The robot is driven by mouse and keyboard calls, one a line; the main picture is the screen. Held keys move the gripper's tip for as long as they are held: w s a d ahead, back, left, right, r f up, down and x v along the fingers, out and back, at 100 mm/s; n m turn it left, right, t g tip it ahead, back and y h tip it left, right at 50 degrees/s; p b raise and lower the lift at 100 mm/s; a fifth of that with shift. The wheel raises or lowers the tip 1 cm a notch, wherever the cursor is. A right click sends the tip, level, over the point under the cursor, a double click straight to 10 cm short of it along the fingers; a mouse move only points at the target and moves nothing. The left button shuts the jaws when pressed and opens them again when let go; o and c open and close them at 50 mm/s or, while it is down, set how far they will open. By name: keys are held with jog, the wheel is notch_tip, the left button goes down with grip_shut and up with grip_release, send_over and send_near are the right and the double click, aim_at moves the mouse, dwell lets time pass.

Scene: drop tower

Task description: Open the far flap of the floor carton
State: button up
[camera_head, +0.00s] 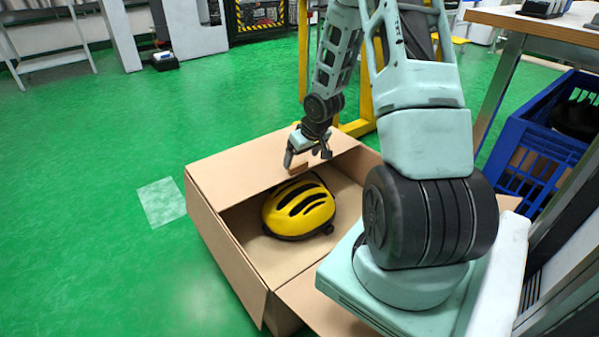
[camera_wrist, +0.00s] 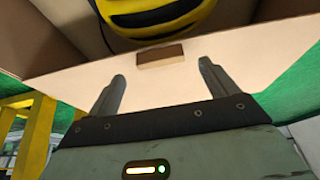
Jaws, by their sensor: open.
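The floor carton (camera_head: 228,250) is a brown cardboard box on the green floor. Its far flap (camera_head: 245,160) reaches inward over the far part of the opening; it is the pale panel (camera_wrist: 190,88) in the wrist view. A small brown tab (camera_head: 298,169) sits at the flap's inner edge, also seen in the wrist view (camera_wrist: 160,55). My gripper (camera_head: 307,155) is over the far flap near the tab. In the wrist view my gripper (camera_wrist: 161,70) is open, its fingers apart on either side of the tab's line. Contact cannot be told.
A yellow and black helmet (camera_head: 298,209) lies inside the carton and fills the top of the wrist view. The left flap hangs outside. A blue crate (camera_head: 533,150) and a table (camera_head: 530,25) stand at right. A yellow frame (camera_head: 365,90) stands behind; floor at left is clear.

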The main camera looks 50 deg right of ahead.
aim_at(299, 164)
jog(key=shift+b+x, duration=0.75)
jog(key=shift+x, duration=1.2)
